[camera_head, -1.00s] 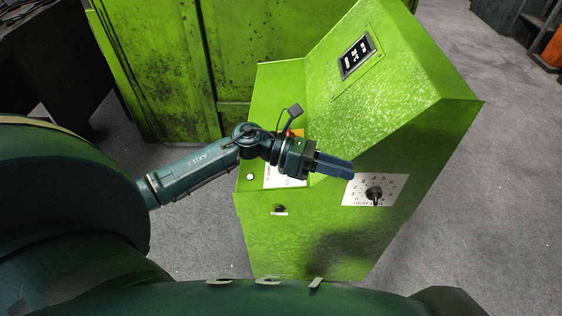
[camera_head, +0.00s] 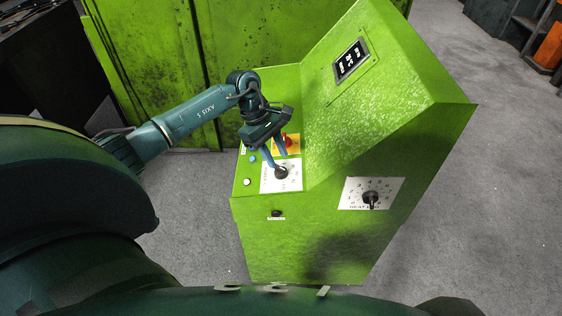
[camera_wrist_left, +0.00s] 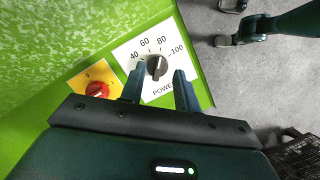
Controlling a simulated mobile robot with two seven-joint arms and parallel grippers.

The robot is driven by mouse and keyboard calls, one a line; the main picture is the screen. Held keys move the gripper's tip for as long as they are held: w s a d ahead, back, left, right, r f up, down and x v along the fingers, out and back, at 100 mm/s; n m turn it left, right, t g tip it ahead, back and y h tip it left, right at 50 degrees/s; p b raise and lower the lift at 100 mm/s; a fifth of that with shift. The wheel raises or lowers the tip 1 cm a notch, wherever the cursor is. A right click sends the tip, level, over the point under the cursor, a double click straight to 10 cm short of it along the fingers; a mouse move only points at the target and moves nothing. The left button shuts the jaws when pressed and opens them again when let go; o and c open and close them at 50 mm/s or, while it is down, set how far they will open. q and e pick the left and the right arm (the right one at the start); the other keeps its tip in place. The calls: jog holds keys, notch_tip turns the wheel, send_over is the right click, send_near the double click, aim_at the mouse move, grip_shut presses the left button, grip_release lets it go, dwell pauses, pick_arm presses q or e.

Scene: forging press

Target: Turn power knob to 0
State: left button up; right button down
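The power knob (camera_head: 281,172) is a dark round knob on a white dial plate (camera_head: 292,184) on the green console's flat ledge. It also shows in the left wrist view (camera_wrist_left: 157,67), with the marks 40, 60, 80 and 100 around its upper side and part of the word POWER below. Its exact setting is hard to read. My left gripper (camera_head: 275,156) is open and empty, its blue fingers pointing down at the dial. In the left wrist view the fingertips (camera_wrist_left: 159,75) lie either side of the knob; contact cannot be told. My right gripper is not in view.
A red knob on a yellow plate (camera_wrist_left: 97,89) sits beside the dial, close to one finger. A heating dial (camera_head: 371,197) is on the console's front. Small buttons (camera_head: 248,182) line the ledge's left. The sloped panel with a display (camera_head: 351,60) rises at right.

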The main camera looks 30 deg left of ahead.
aim_at(283, 169)
pick_arm(q)
jog(key=shift+x, duration=2.1)
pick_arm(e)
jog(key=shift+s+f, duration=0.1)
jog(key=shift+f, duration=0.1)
pick_arm(q)
jog(key=shift+c, duration=0.3)
jog(key=shift+r, duration=0.1)
jog(key=c, duration=0.6)
jog(key=shift+o, duration=0.2)
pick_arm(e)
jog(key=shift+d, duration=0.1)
